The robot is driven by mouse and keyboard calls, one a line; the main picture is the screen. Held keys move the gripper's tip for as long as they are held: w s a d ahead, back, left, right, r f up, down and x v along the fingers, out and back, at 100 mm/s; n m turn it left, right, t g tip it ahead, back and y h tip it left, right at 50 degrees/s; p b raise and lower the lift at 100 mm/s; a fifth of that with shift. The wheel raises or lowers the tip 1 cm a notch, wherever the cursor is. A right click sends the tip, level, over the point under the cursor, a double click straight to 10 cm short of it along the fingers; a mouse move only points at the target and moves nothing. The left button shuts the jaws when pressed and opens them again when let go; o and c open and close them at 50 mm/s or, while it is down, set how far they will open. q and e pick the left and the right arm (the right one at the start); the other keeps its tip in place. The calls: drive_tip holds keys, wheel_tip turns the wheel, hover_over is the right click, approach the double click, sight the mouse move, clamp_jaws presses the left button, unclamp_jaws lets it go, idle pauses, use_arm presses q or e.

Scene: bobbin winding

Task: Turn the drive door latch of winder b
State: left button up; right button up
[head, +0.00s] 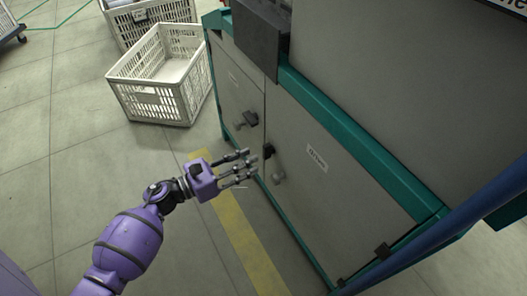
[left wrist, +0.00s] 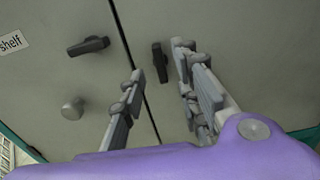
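The drive door (head: 345,190) is the grey right-hand door of the green-framed cabinet, with a small label that I cannot read clearly. Its dark latch (head: 268,150) sits near the door's left edge, above a round grey knob (head: 278,178). In the left wrist view the latch (left wrist: 160,60) stands nearly upright, just right of the seam between the doors. My left gripper (head: 243,169) is open and empty in front of the door. In the wrist view its fingers (left wrist: 165,90) are on either side of the latch's line, apparently short of it. My right gripper is out of view.
The left door (left wrist: 60,75), labelled "shelf", has its own dark latch (left wrist: 88,46), lying nearly level, and a knob (left wrist: 72,108). White crates (head: 160,92) stand on the floor beyond the cabinet. A blue bar (head: 450,235) crosses the lower right.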

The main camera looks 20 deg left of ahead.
use_arm(q)
drive_tip(key=b+x, duration=0.1)
drive_tip(key=x, duration=0.4)
drive_tip(key=shift+w+d, duration=0.25)
clamp_jaws()
